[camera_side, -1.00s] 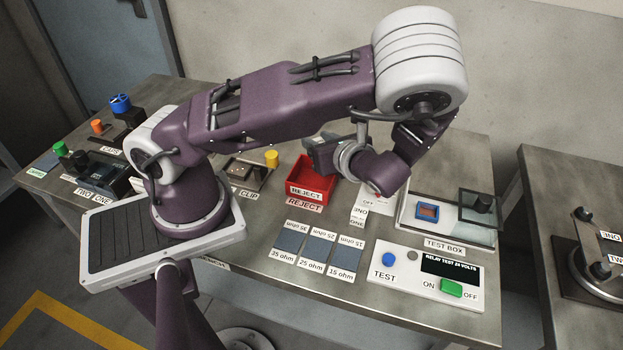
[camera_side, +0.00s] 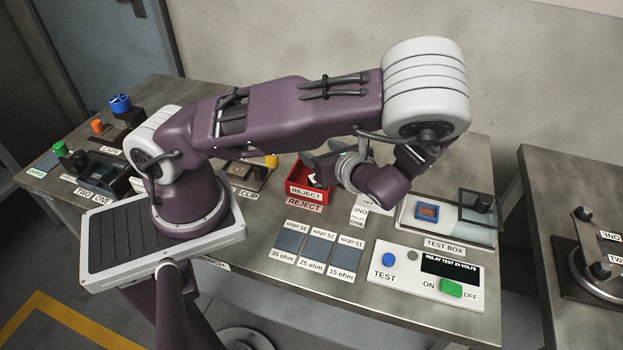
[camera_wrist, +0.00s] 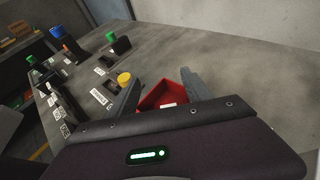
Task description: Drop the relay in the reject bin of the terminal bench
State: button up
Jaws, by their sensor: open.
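The red reject bin (camera_side: 300,193) stands on the bench with a REJECT label on its front. My gripper (camera_side: 316,175) is low over the bin's right part, with its fingertips at or inside the rim. In the wrist view my gripper (camera_wrist: 157,88) has its fingers spread, with the red bin (camera_wrist: 152,103) between and beyond them. A small dark and white shape shows in the bin by the fingertips; I cannot tell whether it is the relay or part of a finger. No relay shows held between the fingers.
A test panel (camera_side: 425,279) and several dark ohm pads (camera_side: 320,248) lie in front. A yellow knob (camera_side: 271,160) is left of the bin, close to my gripper.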

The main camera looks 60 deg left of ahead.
jog(key=v, duration=0.6)
jog(key=s+d+r+n+t+h, duration=0.2)
jog(key=s+r+n+h, duration=0.4)
jog(key=r+n, duration=0.3)
jog(key=s+d+r+n+t+h, duration=0.3)
jog(key=s+d+r+n+h, duration=0.2)
jog(key=s+r+n+h, duration=0.2)
notch_tip(320, 180, up, 4)
jog(key=shift+s+d+f+n+t+h, duration=0.25)
jog(key=shift+s+n+t+h, duration=0.1)
jog(key=shift+n, duration=0.65)
jog(key=shift+r, duration=0.1)
